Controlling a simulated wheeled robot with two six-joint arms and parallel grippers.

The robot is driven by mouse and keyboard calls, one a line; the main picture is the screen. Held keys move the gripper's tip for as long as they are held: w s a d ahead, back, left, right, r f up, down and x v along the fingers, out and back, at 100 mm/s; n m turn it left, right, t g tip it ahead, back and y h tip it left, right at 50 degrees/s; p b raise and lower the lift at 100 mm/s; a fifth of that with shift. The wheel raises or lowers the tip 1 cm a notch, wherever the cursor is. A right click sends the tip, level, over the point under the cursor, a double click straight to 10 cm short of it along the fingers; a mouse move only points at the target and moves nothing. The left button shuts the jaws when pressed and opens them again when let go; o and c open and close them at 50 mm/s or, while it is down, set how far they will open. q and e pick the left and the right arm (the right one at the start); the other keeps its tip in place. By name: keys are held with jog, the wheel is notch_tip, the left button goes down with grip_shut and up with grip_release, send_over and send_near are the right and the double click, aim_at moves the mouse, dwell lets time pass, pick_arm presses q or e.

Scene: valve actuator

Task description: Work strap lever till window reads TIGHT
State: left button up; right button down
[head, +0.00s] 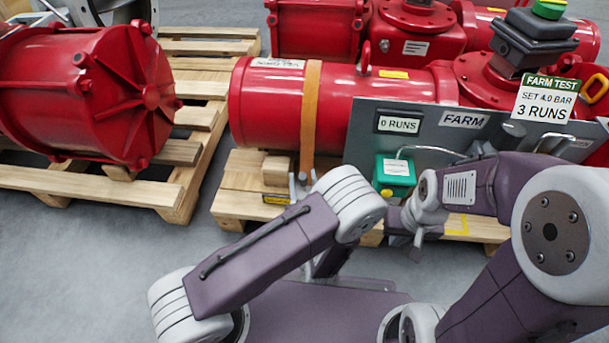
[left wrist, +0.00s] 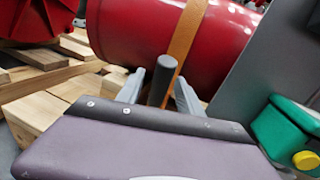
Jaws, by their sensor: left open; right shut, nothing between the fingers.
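The orange strap (head: 311,105) runs over the red cylinder (head: 270,110) and down its front; it also shows in the left wrist view (left wrist: 187,32). My left gripper (head: 302,181) is at the strap's lower end. In the left wrist view, its two grey fingers (left wrist: 159,92) are open, one on each side of a dark round-ended grip (left wrist: 162,76), seemingly the strap lever. The lever's base is hidden behind my gripper body. No window reading TIGHT shows in either view. My right gripper (head: 405,228) is shut and empty, below the grey panel.
A grey panel (head: 440,120) with "0 RUNS" and "FARM" labels stands right of the strap. A green box (head: 395,172) with a yellow button sits below it. The cylinder rests on a wooden pallet (head: 237,185). Another red actuator (head: 90,95) lies on a pallet at left; bare floor lies between.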

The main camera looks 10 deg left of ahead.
pick_arm(q)
grip_shut()
dwell(1.4)
